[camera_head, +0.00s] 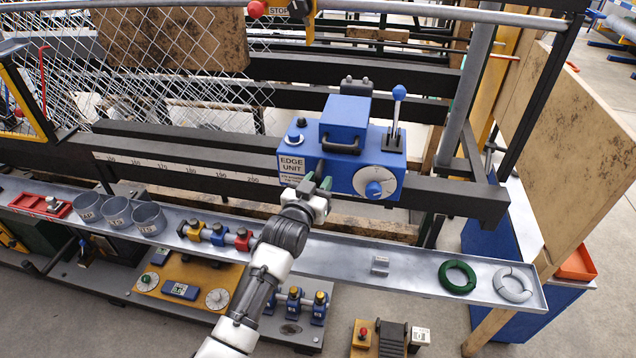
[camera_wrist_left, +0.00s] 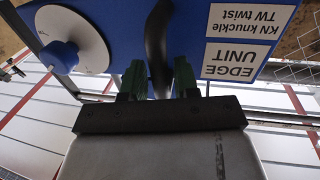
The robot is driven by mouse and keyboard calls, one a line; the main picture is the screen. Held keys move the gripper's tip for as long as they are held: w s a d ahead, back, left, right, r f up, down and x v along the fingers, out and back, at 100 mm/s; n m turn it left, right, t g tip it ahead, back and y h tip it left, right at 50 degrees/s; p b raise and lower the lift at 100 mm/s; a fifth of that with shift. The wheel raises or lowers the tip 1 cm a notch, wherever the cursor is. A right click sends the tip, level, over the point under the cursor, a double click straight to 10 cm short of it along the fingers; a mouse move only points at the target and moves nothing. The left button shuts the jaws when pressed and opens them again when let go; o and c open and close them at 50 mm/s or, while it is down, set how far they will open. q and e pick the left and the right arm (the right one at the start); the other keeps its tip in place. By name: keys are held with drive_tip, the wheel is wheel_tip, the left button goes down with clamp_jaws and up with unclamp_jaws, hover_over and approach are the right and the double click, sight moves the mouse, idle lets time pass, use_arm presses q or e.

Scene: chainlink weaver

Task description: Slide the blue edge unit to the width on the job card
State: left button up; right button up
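The blue edge unit (camera_head: 345,120) sits on a dark horizontal beam, right of a white scale strip (camera_head: 190,168) whose numbers are small. The unit bears a lever with a blue ball, a white dial with a blue knob (camera_head: 374,189) and a label. The label (camera_wrist_left: 240,45) appears upside down there. My right gripper is out of view. I cannot make out a job card.
A grey tray (camera_head: 415,272) runs below the beam, holding grey cups (camera_head: 118,213), coloured clamps (camera_head: 215,234), a green ring (camera_head: 457,277) and a white ring (camera_head: 513,284). Chain-link mesh (camera_head: 150,60) hangs at the left. The beam left of the unit looks clear.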

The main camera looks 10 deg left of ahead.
use_arm(q)
drive_tip(key=shift+o, duration=0.7)
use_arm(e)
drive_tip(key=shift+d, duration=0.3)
use_arm(q)
drive_tip(key=shift+s, duration=0.15)
drive_tip(key=b+v, duration=0.2)
drive_tip(key=v, duration=0.8)
drive_tip(key=shift+s, duration=0.2)
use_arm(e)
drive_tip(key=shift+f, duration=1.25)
use_arm(q)
drive_tip(key=shift+a, duration=0.1)
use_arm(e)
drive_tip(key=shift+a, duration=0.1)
